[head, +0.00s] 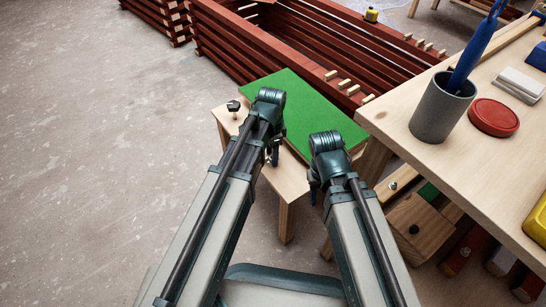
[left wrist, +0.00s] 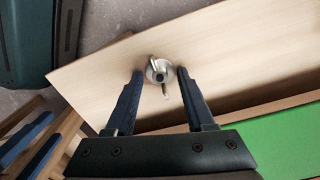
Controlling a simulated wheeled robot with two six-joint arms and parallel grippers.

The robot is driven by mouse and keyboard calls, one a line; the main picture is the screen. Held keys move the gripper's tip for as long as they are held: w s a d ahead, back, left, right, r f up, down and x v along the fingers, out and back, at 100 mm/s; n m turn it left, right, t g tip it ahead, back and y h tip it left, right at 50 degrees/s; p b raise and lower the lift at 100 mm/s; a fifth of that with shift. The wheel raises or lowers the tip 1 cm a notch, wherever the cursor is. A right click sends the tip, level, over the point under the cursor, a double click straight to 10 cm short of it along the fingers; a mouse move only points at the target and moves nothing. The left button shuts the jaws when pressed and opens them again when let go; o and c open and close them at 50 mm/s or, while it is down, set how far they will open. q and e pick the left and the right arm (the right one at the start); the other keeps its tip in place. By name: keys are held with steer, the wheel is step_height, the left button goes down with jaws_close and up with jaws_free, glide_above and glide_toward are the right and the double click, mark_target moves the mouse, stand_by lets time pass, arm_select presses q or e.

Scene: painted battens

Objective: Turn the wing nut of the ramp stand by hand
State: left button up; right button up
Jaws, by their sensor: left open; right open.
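The ramp stand (head: 290,183) is a low pale wooden stand with a green top panel (head: 305,105). In the left wrist view, a silvery wing nut (left wrist: 158,70) sits on the bare pale board (left wrist: 225,55), with a small rod or wing sticking out towards the gripper. My left gripper (left wrist: 160,73) is open, its two dark fingers on either side of the wing nut with gaps visible. In the head view, my left gripper (head: 274,155) points down at the stand's near strip, and I cannot make out this nut there. My right gripper (head: 314,190) hangs open near the stand's right front.
A dark knob (head: 233,106) stands at the stand's left corner. Stacked red battens (head: 290,45) lie behind. At right a workbench (head: 400,120) carries a grey cup (head: 436,115) and a red disc (head: 493,117). Open floor (head: 90,150) lies to the left.

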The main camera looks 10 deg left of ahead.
arm_select(q)
steer(key=shift+c, duration=0.2)
jaws_close()
steer(key=shift+n, duration=0.3)
steer(key=n, duration=0.5)
steer(key=shift+n, duration=0.3)
steer(key=n, duration=1.1)
steer(key=shift+n, duration=0.3)
steer(key=n, duration=0.6)
